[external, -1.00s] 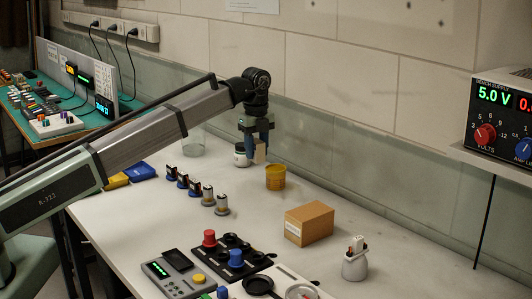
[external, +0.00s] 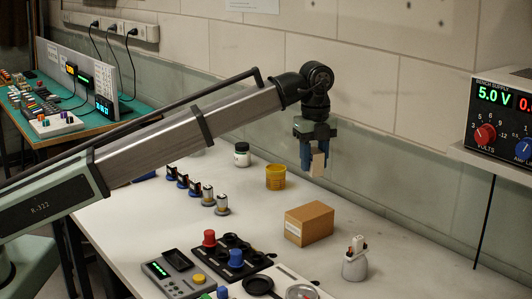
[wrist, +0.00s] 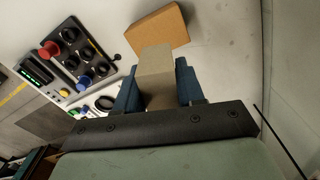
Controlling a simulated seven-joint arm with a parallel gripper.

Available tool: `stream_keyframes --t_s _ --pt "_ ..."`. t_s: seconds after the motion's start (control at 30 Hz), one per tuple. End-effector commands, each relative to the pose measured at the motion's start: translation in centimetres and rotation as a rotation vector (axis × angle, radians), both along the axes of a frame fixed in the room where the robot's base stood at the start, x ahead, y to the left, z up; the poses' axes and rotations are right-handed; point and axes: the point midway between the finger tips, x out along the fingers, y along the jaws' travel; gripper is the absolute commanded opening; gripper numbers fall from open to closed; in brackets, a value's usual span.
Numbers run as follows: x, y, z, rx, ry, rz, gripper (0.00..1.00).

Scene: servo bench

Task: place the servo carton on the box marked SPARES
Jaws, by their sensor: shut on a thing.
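My gripper (external: 314,158) is shut on the servo carton (external: 318,165), a small beige block, and holds it in the air above the bench. In the wrist view the carton (wrist: 156,75) sits between the blue fingers. A brown cardboard box (external: 312,223) stands on the bench below the carton and toward the viewer. It has a pale label on its left face, too small to read; I take it for the SPARES box.
A yellow tub (external: 276,177) and a white jar (external: 242,155) stand left of the gripper. A white holder (external: 355,262) stands right of the box. A control panel with coloured knobs (external: 236,257) lies in front. The wall runs close behind.

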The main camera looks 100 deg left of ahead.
Motion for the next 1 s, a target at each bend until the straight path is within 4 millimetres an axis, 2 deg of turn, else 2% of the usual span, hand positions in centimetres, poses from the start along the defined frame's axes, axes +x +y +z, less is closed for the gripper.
stream_keyframes --t_s 0.3,0.5,0.63,0.87,1.0 --pt "-0.5 -0.2 0.0 0.000 0.000 0.231 0.08" --pt "-0.5 -0.2 -0.4 0.000 0.001 0.297 0.08" --pt "-0.5 -0.2 -1.8 0.000 0.001 0.302 0.08" --pt "-0.6 -0.2 -5.4 -0.001 0.002 0.300 0.08" --pt "-0.5 -0.2 -6.4 0.000 0.000 0.300 0.08"
